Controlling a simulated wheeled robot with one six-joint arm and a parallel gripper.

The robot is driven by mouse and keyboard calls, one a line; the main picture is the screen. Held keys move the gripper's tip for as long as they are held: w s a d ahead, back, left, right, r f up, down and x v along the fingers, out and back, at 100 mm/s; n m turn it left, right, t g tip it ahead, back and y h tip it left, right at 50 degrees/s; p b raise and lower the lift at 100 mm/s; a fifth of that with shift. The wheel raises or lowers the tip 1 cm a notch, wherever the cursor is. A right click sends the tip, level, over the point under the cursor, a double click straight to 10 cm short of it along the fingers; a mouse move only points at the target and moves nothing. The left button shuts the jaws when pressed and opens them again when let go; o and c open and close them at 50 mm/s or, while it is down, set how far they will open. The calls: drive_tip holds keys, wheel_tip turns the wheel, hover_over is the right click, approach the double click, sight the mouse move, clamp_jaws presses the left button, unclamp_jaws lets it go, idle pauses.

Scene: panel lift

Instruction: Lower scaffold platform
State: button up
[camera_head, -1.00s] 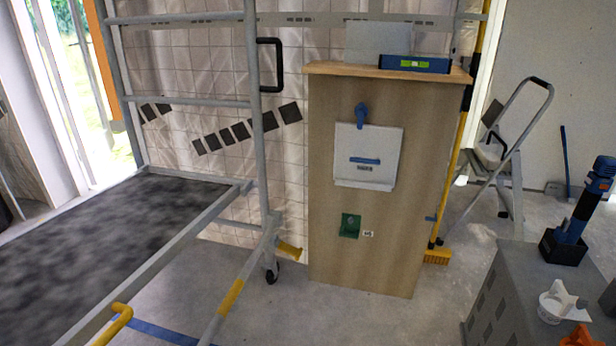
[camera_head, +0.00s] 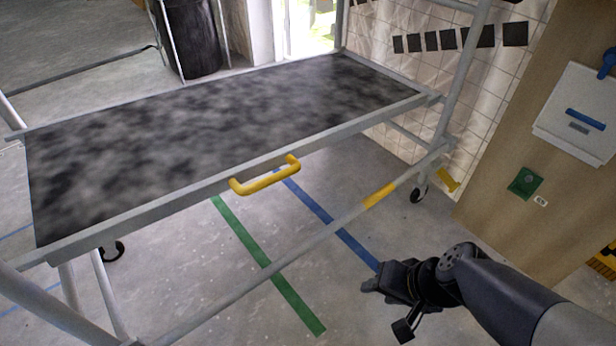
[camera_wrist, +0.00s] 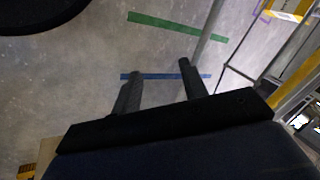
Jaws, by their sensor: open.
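The scaffold platform (camera_head: 200,130) is a dark mottled deck in a grey metal frame. It lies across the left and middle of the head view, between the scaffold's tubes. A yellow handle (camera_head: 265,176) is fixed to its near edge. My gripper (camera_head: 372,287) is low at the right of the head view, below the platform and to the right of the handle, apart from both. In the wrist view my gripper (camera_wrist: 158,82) has its two fingers spread with nothing between them, over the floor.
The scaffold's lower rail (camera_head: 300,236) crosses between the gripper and the handle. Casters (camera_head: 419,193) stand on the floor. A wooden cabinet (camera_head: 500,215) stands at the right. Green tape (camera_head: 265,262) and blue tape (camera_head: 335,225) mark bare floor under the platform.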

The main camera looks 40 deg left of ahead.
drive_tip(key=w+a+r+m+g+y, duration=0.1)
drive_tip(key=a+g+y, duration=0.1)
drive_tip(key=a, duration=0.5)
drive_tip(key=w+a+m+g+y, duration=0.1)
drive_tip(key=a+y, duration=0.2)
drive_tip(key=a, duration=0.3)
drive_tip(key=m+y+b, duration=0.1)
drive_tip(key=m+y, duration=0.1)
drive_tip(key=y, duration=0.4)
approach(276, 181)
drive_tip(key=shift+t, duration=0.3)
drive_tip(key=a, duration=0.3)
drive_tip(key=s+a+f+b, duration=0.1)
drive_tip(key=a, duration=0.3)
drive_tip(key=s+a, duration=0.1)
drive_tip(key=a, duration=0.3)
drive_tip(key=shift+f+b, duration=0.2)
drive_tip(key=shift+b, duration=0.15)
clamp_jaws()
